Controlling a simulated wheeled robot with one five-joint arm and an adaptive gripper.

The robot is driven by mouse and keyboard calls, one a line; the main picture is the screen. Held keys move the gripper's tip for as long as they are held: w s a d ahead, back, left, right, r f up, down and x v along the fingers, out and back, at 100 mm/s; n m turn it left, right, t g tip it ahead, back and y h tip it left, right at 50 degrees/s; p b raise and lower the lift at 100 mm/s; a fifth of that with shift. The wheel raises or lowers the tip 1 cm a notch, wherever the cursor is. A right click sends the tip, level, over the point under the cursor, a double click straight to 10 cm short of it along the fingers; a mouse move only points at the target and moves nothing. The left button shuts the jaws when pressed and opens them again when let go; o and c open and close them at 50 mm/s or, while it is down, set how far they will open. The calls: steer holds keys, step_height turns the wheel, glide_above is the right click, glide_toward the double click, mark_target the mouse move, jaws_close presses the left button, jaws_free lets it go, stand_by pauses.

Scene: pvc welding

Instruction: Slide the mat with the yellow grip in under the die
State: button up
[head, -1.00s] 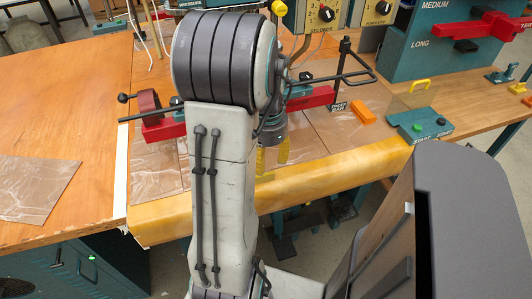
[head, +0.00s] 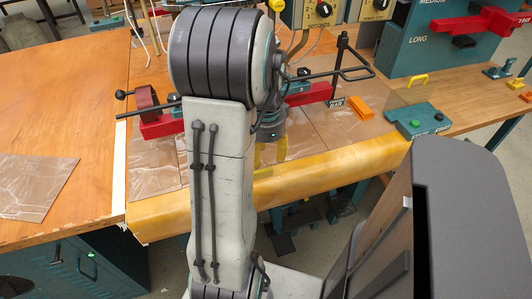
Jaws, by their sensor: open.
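A yellow handle-shaped grip (head: 417,80) stands at the right, near the edge of the wooden table. A clear sheet seems to lie around it, but I cannot make out the mat's outline. The red bar of the die (head: 312,94) crosses above the machine bed, its middle hidden behind my arm. My gripper (head: 268,156) points down in front of the red bar, over the front part of the bed. Its yellow fingers are apart and look empty, partly hidden by my arm. The yellow grip is well to its right.
An orange block (head: 360,104) lies on the bed right of my gripper. A teal button box (head: 418,120) stands beyond it. A dark rod handle (head: 345,72) sticks out above the bar. A brown sheet (head: 35,187) lies on the left table, which is otherwise clear.

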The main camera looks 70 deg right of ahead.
mark_target(266, 171)
steer(key=shift+f+b, duration=0.6)
steer(key=shift+f, duration=3)
steer(key=shift+o, duration=0.3)
jaws_close()
steer(key=shift+c, duration=0.7)
jaws_free()
step_height(266, 171, up, 12)
